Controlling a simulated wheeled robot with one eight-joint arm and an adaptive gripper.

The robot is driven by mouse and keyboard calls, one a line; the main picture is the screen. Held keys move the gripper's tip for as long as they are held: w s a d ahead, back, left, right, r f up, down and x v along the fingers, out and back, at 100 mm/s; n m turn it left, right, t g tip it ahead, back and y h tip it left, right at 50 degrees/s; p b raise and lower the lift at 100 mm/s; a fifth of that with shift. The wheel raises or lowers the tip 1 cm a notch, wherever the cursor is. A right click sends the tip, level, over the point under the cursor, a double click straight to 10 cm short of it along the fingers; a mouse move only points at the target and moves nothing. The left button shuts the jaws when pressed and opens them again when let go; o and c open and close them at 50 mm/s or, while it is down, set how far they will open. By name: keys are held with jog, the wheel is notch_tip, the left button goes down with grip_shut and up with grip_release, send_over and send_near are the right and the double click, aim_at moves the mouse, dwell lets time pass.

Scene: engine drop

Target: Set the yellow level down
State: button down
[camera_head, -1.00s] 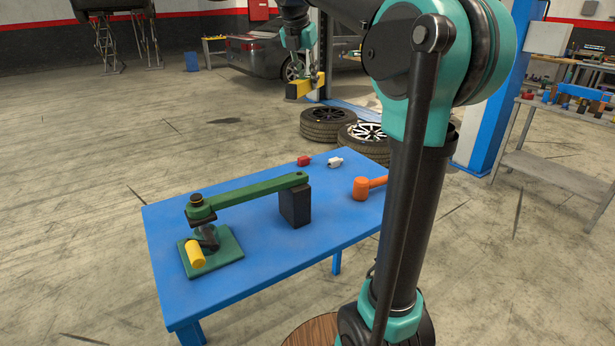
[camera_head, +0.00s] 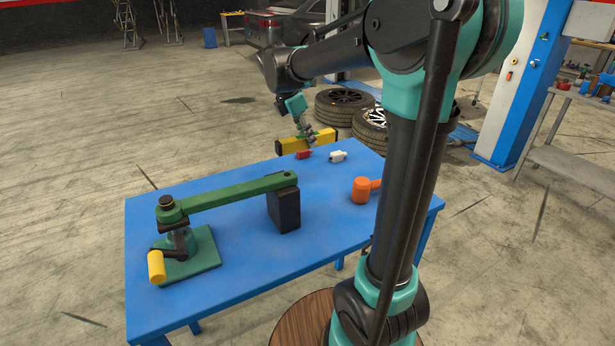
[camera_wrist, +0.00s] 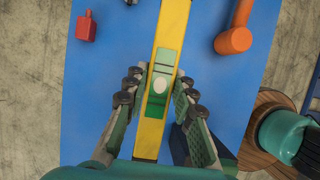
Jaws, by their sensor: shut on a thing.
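My gripper (camera_head: 308,135) is shut on the yellow level (camera_head: 292,144) near the far edge of the blue table (camera_head: 240,245). In the wrist view the level (camera_wrist: 172,35) runs lengthwise between the fingers of my gripper (camera_wrist: 160,90), with its green and white middle part showing. The blue tabletop lies below it. In the head view the level is held roughly horizontal and looks to be above the table; the exact height is hard to tell.
A green lever device with a yellow handle (camera_head: 156,267) and a black block (camera_head: 284,210) occupy the table's left and middle. A red piece (camera_head: 304,154), a white piece (camera_head: 338,156) and an orange mallet (camera_head: 362,190) lie at the far and right side. The front right tabletop is clear.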

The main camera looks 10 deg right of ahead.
aim_at(290, 139)
notch_tip(290, 139, down, 14)
jog(key=shift+r, duration=0.1)
dwell(0.4)
jog(key=c, duration=1.3)
grip_release()
jog(key=shift+o, duration=0.2)
jog(key=v, duration=1.2)
